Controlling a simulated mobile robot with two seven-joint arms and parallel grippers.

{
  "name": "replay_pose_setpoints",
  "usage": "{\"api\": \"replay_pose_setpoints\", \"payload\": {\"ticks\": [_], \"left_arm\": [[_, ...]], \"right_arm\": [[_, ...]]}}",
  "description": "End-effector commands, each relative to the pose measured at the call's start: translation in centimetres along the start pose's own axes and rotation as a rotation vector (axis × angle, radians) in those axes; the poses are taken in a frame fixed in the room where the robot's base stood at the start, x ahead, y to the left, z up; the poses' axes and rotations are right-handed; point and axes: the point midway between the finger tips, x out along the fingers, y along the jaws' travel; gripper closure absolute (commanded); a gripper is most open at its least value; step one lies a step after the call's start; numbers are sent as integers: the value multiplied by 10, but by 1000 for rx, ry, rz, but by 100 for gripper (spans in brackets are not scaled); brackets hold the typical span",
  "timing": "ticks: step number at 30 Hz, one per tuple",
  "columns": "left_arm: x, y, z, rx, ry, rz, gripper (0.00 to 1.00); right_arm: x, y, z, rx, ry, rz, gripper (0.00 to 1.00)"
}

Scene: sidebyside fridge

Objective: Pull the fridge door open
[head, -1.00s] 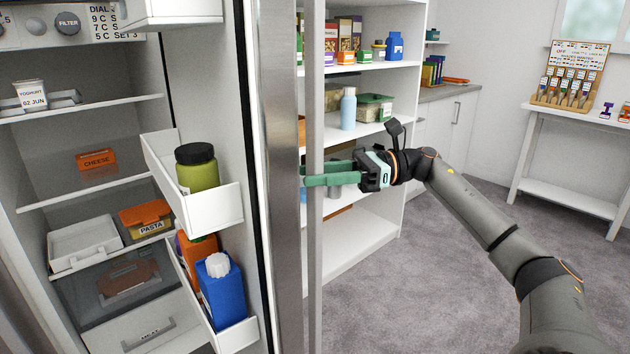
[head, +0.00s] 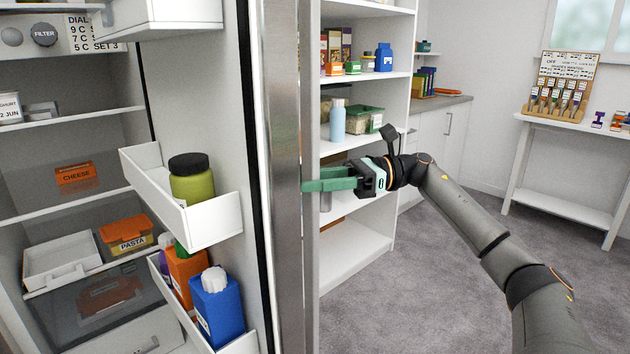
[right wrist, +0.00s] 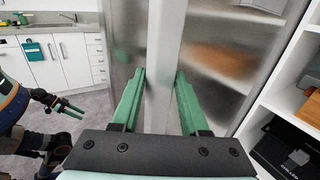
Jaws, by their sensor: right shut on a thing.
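The fridge door (head: 280,90) stands open, its steel outer face and edge toward the right and its white inner side with bins toward the left. Its long vertical handle bar (head: 311,90) runs down the outer face and also shows in the right wrist view (right wrist: 163,50). My right gripper (head: 308,186) is shut on the handle, with one green finger on each side of the bar in the right wrist view (right wrist: 159,85). My left gripper (right wrist: 70,108) is at the left of the right wrist view, away from the door, its fingers apart and empty.
The door bins hold an olive jar (head: 191,180) and a blue bottle (head: 216,305). Fridge shelves carry a cheese box (head: 75,178) and a pasta box (head: 125,234). A white shelf unit (head: 355,265) stands behind my right gripper. Grey floor (head: 400,310) is clear at right.

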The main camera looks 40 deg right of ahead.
Motion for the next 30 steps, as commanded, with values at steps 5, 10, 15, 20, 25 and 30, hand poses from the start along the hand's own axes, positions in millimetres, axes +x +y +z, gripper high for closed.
{"api": "replay_pose_setpoints", "payload": {"ticks": [5, 10, 15, 20, 25, 30], "left_arm": [[0, 0, 1, 1, -2, -1, 50], [0, 0, 2, 0, -4, -1, 50], [0, 0, 2, 1, -3, -1, 50], [1, 0, 2, 1, -3, 0, 50], [4, -1, 6, 1, -3, 0, 50], [7, -1, 8, 2, -2, -1, 50]], "right_arm": [[-1, -4, 3, -6, -8, -16, 100], [0, -3, 2, -4, -6, -13, 38], [0, -2, 1, -2, -5, -10, 32], [-2, -2, 1, -1, -4, -10, 32], [-21, -2, -1, 2, -4, -12, 32], [-59, -3, -1, 0, -4, -14, 32]]}}
